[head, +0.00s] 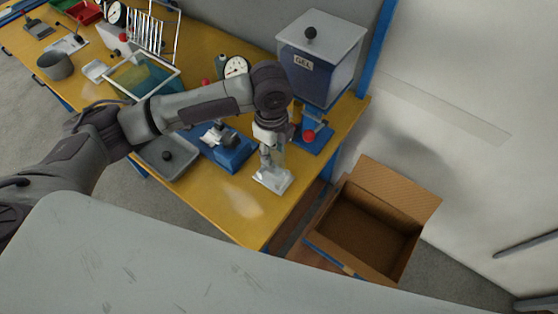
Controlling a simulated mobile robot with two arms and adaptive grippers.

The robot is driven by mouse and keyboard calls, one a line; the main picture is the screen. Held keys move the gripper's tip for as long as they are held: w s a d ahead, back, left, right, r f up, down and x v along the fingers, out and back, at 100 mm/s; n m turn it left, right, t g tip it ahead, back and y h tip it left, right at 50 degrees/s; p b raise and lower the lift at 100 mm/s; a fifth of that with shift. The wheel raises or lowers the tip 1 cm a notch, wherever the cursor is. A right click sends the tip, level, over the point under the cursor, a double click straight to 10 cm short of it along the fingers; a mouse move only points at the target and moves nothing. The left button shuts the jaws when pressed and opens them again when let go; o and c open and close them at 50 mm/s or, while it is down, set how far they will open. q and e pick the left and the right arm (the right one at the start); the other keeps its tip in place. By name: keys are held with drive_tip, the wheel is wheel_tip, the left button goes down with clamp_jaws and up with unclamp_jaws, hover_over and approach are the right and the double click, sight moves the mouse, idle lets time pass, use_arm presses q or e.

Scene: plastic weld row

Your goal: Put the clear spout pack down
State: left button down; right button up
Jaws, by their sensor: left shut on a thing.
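My left gripper (271,158) comes in from the left, points down and is shut on the clear spout pack (274,180). The pack looks pale and translucent, and its lower end shows below the fingers over the yellow table (225,207), near the table's right edge. I cannot tell whether the pack touches the table top. Its upper part is hidden by the fingers. My right gripper is not in view.
A blue dispenser marked GEL (322,68) stands just behind the gripper. A blue fixture (235,158) and a grey lidded tray (160,170) lie left of it. An open cardboard box (412,192) stands right of the table. The table's front corner is clear.

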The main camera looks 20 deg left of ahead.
sight(273, 162)
use_arm(q)
drive_tip(key=shift+f, duration=0.75)
wheel_tip(273, 162, down, 3)
drive_tip(key=shift+d+f+p, duration=0.1)
drive_tip(key=shift+p, duration=0.2)
drive_tip(key=shift+f, duration=0.1)
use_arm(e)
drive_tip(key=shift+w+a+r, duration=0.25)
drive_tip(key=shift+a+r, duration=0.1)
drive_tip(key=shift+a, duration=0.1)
use_arm(q)
drive_tip(key=shift+f, duration=0.1)
drive_tip(key=c, duration=0.7)
unclamp_jaws()
drive_tip(key=shift+o, duration=0.2)
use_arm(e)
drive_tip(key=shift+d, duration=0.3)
use_arm(q)
wheel_tip(273, 162, up, 12)
drive_tip(key=shift+r+b, duration=0.1)
drive_tip(key=shift+b, duration=0.8)
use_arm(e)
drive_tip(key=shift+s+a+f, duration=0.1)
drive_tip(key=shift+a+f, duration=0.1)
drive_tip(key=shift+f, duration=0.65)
